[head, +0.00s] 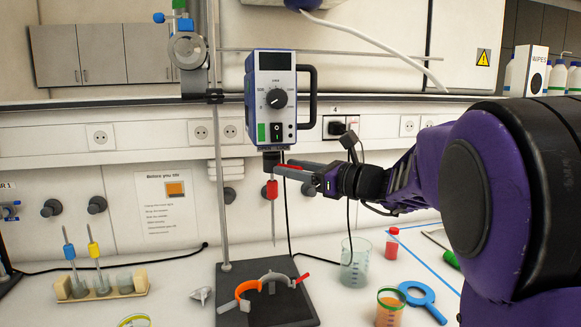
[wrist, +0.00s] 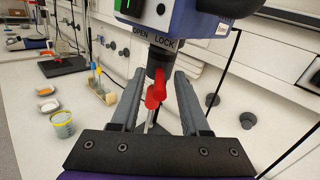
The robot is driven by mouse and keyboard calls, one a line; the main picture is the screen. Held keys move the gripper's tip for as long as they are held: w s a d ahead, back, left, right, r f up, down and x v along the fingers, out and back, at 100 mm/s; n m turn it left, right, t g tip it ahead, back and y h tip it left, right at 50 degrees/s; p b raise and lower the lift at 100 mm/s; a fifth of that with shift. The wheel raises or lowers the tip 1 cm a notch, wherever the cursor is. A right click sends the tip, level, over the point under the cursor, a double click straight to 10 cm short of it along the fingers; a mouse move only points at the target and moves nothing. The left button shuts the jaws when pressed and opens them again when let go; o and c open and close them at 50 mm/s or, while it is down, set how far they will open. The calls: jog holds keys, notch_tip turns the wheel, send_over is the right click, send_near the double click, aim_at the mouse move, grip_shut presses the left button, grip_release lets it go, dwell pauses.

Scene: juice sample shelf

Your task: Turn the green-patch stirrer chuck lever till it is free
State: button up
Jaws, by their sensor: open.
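The stirrer (head: 272,85) is a blue-and-white motor head on an upright rod, with a green patch (head: 262,132) low on its front. Below it is the dark chuck (head: 271,160), with the red lever (head: 272,189) pointing down. In the wrist view the red lever (wrist: 155,90) hangs under the OPEN and LOCK label (wrist: 153,38). My gripper (wrist: 156,80) is open, with one grey finger on each side of the lever and chuck. No clear contact shows. In the head view my gripper (head: 285,170) reaches in from the right at chuck height.
A dark base plate (head: 240,308) with a grey and orange clamp ring stands below. A wooden rack (head: 75,292) stands left. Cables hang behind the gripper.

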jog(key=shift+w+a, duration=0.2)
jog(key=shift+a, duration=0.15)
jog(key=shift+c, duration=0.3)
grip_shut()
dwell(1.0)
